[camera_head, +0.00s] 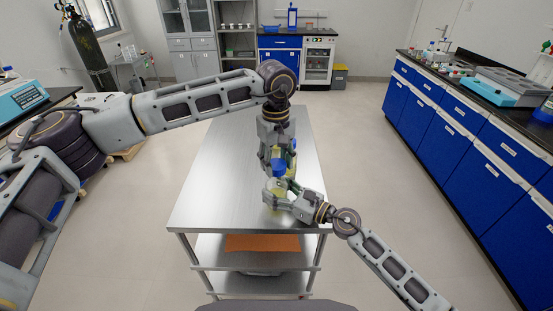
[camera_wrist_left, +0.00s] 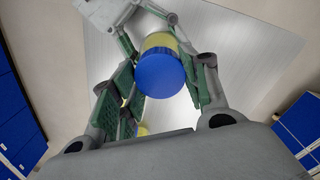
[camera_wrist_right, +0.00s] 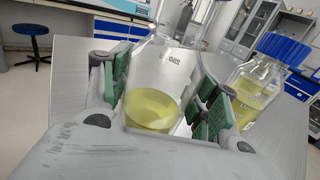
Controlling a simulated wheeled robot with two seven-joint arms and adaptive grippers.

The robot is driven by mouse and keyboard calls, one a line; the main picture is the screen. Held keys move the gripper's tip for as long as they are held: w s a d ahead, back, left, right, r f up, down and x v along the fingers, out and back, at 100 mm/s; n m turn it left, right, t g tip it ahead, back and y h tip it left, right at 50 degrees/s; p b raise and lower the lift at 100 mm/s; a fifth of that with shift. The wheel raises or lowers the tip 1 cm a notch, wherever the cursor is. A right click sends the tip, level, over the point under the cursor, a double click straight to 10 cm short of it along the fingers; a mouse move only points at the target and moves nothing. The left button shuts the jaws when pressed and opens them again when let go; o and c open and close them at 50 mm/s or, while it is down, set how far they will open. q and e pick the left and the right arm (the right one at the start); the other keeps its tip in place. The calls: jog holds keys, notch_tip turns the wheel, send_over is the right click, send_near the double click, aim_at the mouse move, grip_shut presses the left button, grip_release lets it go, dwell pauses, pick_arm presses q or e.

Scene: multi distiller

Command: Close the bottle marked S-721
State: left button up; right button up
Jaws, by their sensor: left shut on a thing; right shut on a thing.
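A clear bottle (camera_wrist_right: 155,85) with yellow liquid stands between the fingers of my right gripper (camera_wrist_right: 160,112) in the right wrist view; I cannot clearly read its mark, and its mouth is out of that frame. My right gripper, also in the head view (camera_head: 275,193), is shut on this bottle. My left gripper (camera_wrist_left: 160,85) is shut on a blue cap (camera_wrist_left: 160,74), seen from above with yellow showing behind it. In the head view this cap (camera_head: 278,167) is above my right gripper. I cannot tell whether it touches the bottle's neck.
A second bottle (camera_wrist_right: 252,90) with yellow liquid and a blue cap stands close by, behind the held one in the head view and partly hidden by my left gripper. The steel table (camera_head: 215,180) is otherwise clear. Blue counters (camera_head: 455,130) are at the right.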

pick_arm(q)
jog(key=shift+f, duration=0.45)
jog(key=shift+f, duration=0.6)
dwell(0.9)
pick_arm(e)
grip_shut()
pick_arm(q)
jog(key=shift+m, duration=2)
jog(key=m, duration=0.3)
jog(key=shift+m, duration=0.4)
jog(key=m, duration=0.4)
jog(key=shift+m, duration=2.2)
